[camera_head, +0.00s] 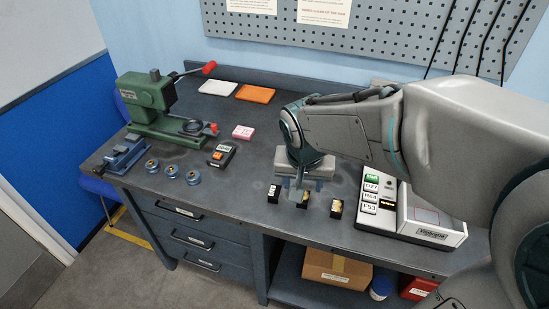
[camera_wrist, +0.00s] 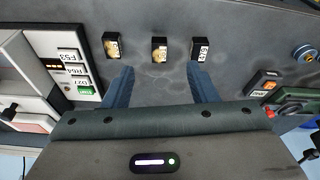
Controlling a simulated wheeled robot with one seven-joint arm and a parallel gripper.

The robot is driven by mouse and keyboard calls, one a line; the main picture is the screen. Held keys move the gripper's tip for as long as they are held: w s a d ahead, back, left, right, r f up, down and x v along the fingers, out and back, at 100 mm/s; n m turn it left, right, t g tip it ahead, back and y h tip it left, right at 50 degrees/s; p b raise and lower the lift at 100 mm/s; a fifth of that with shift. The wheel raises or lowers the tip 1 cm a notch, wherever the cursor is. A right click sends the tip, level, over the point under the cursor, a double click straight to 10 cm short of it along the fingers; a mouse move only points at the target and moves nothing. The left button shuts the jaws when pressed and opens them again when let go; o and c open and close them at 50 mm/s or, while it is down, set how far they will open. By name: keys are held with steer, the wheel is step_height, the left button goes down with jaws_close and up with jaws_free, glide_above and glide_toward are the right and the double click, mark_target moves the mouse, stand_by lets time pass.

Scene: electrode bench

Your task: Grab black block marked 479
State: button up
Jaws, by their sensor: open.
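Three small black blocks stand in a row near the bench's front edge. The left block (camera_head: 273,193) has a white label with dark characters; it is the right-hand block in the wrist view (camera_wrist: 201,48), and its marking is too small to read surely. The middle block (camera_head: 303,199) and the right block (camera_head: 336,209) show yellowish patterned faces; they also appear in the wrist view, middle (camera_wrist: 159,50) and left (camera_wrist: 111,44). My gripper (camera_wrist: 161,88) is open and empty, pointing down behind the row. Its fingers straddle the middle block's line in the wrist view, touching no block.
A white device (camera_head: 424,226) with labelled buttons stands right of the blocks. Bench surface around the row is clear.

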steer(key=m+p, duration=0.1)
steer(key=p, duration=0.1)
glide_toward(274, 191)
steer(key=f, duration=0.3)
steer(key=shift+s+d, duration=0.1)
steer(key=shift+s, duration=0.1)
steer(key=shift+w+p+x, duration=0.2)
steer(key=shift+p+x, duration=0.05)
steer(key=shift+x, duration=0.75)
steer(key=shift+w+p+x, duration=0.15)
steer(key=shift+p+x, duration=0.05)
steer(key=shift+x, duration=0.8)
steer(key=shift+w+p+x, duration=0.2)
steer(key=shift+p+x, duration=0.05)
steer(key=shift+x, duration=0.7)
steer(key=shift+r, duration=0.1)
jaws_close()
